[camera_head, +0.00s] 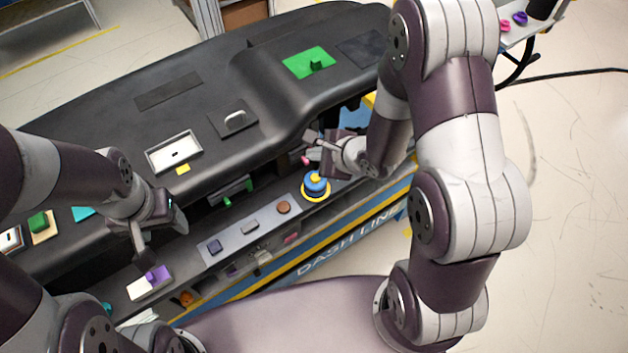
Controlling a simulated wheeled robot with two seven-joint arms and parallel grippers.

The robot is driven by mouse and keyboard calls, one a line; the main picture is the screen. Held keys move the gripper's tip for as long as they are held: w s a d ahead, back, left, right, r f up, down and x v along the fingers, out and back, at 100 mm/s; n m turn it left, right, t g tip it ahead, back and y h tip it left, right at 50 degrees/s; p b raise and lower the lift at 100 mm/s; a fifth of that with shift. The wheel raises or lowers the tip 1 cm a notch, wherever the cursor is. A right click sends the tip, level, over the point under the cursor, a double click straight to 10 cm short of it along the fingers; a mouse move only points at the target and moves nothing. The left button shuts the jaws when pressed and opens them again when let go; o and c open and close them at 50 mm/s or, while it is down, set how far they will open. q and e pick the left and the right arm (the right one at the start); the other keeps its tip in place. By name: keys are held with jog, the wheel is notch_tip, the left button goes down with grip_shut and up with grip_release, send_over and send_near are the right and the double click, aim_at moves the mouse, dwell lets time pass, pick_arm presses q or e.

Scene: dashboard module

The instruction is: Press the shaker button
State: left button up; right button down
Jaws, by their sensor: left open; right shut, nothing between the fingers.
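A blue domed button (315,182) with a yellow ring base stands on the front ledge of the dashboard module. No label shows which control is the shaker button. A grey strip (232,246) left of it carries a dark square button (215,246), a grey button (250,227) and a brown round button (283,208). My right gripper (314,140) is shut and empty, just above and behind the blue button in the picture, apart from it. My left gripper (158,238) is open and empty over the ledge, left of the strip and above a purple switch (156,273).
The black dashboard (205,85) rises behind the ledge. It carries a green panel (309,63), a grey handle (235,118) and a white framed panel (174,152). A small shelf (526,29) with pink and purple pieces stands at the top right.

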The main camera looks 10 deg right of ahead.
jog(key=b, duration=0.4)
send_over(318, 180)
notch_tip(318, 180, down, 4)
jog(key=shift+w+d+f, duration=0.1)
jog(key=shift+f, duration=0.15)
jog(key=shift+f+b, duration=0.35)
jog(key=shift+f, duration=0.45)
jog(key=shift+a+f, duration=0.2)
jog(key=shift+f, duration=0.05)
jog(key=shift+d, duration=0.15)
jog(key=shift+f, duration=0.1)
dwell(0.4)
jog(key=shift+f, duration=0.3)
